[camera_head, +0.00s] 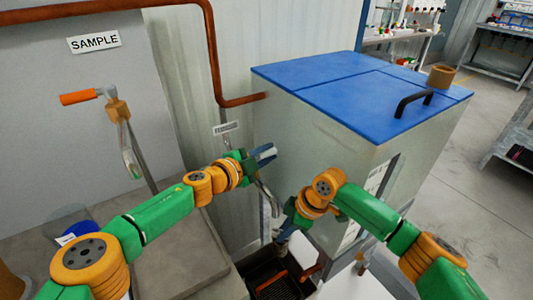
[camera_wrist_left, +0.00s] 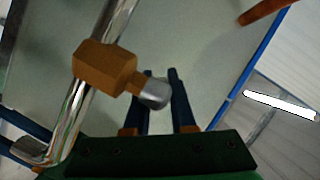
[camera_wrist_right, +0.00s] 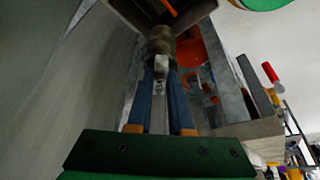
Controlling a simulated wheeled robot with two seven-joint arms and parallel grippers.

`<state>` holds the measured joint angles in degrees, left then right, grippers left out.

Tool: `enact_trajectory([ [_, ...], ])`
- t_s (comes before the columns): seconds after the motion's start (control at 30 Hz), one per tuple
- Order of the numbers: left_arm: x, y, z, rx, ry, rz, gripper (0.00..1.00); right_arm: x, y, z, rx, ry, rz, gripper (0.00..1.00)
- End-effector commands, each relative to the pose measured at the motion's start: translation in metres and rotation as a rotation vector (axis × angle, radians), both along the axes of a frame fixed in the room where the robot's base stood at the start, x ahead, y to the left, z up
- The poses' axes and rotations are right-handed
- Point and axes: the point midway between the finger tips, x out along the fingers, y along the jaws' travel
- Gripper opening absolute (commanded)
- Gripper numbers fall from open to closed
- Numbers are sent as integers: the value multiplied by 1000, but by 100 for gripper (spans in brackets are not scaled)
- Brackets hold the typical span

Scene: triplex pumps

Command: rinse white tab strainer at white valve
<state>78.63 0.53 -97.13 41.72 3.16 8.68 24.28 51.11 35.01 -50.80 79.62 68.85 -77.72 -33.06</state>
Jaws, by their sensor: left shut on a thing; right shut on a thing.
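My left gripper (camera_head: 264,154) is at the wash pipe beside the blue-topped tank. In the left wrist view, its blue fingers are closed around the silver stub (camera_wrist_left: 155,94) of a brass valve body (camera_wrist_left: 104,66) on a chrome pipe (camera_wrist_left: 118,22). No white handle shows clearly there. My right gripper (camera_head: 282,240) points down above a dark basin (camera_head: 262,270). In the right wrist view, its blue fingers are shut on the pale tab (camera_wrist_right: 160,72) of a brownish cylindrical strainer (camera_wrist_right: 160,44), which extends beyond the fingertips. Whether water is running cannot be told.
The tank (camera_head: 325,140) with a blue lid (camera_head: 350,90) and black handle stands close to both arms. A second valve with an orange lever (camera_head: 80,97) is under the SAMPLE sign (camera_head: 94,42) at left. A copper pipe (camera_head: 212,50) runs along the wall. Open floor lies at right.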

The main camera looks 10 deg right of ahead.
Motion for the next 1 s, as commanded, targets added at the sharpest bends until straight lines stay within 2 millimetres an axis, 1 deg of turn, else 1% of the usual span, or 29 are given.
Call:
enact_trajectory([
  [0.27,0,-1,-1,-1,1,18,0,0,0,0,0,0,0,0],
  [0.5,7,3,-1,-4,4,220,0,0,0,0,0,0,0,0],
  [0.6,10,5,-1,-2,2,279,0,0,0,0,0,0,0,0],
  [0.9,11,7,-1,1,1,299,0,0,0,0,0,0,0,0],
  [0.93,11,7,-1,1,1,299,26,0,0,0,0,0,0,0],
  [0.97,11,7,-1,1,1,299,34,0,0,0,0,0,0,0],
  [1.0,11,7,-1,1,1,299,45,0,0,0,0,0,0,0],
])
